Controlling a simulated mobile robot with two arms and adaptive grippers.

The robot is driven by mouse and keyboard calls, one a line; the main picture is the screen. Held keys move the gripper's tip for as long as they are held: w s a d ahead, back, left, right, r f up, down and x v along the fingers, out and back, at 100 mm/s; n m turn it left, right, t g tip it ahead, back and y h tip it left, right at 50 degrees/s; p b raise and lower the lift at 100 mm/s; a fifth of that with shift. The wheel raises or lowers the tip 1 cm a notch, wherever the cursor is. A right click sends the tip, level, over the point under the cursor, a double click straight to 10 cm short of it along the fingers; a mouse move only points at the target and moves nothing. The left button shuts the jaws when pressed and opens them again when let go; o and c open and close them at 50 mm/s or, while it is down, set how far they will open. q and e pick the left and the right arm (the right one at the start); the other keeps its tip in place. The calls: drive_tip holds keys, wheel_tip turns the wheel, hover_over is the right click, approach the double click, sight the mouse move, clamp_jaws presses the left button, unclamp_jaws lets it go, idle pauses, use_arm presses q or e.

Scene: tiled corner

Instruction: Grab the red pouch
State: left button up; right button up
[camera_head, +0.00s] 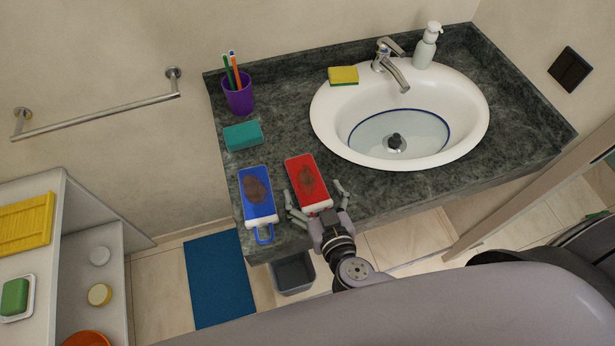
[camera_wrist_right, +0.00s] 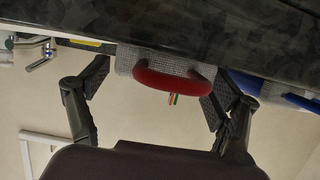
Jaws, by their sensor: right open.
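The red pouch (camera_head: 309,182), with a dark brown patch on its top and a pale near end, lies on the dark stone counter (camera_head: 375,200) left of the sink. My right gripper (camera_head: 317,207) is open at the pouch's near end, one finger on each side. In the right wrist view, the pouch's red loop handle (camera_wrist_right: 172,84) and grey end lie between the open fingers of my right gripper (camera_wrist_right: 158,95); I cannot tell whether they touch. My left gripper is not in view.
A blue pouch (camera_head: 257,195) lies close on the left. A teal box (camera_head: 243,135) and a purple cup (camera_head: 238,98) with brushes stand behind it. The white sink (camera_head: 330,130) is to the right. A grey bin (camera_head: 293,274) stands below the counter edge.

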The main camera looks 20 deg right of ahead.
drive_tip(key=c, duration=1.3)
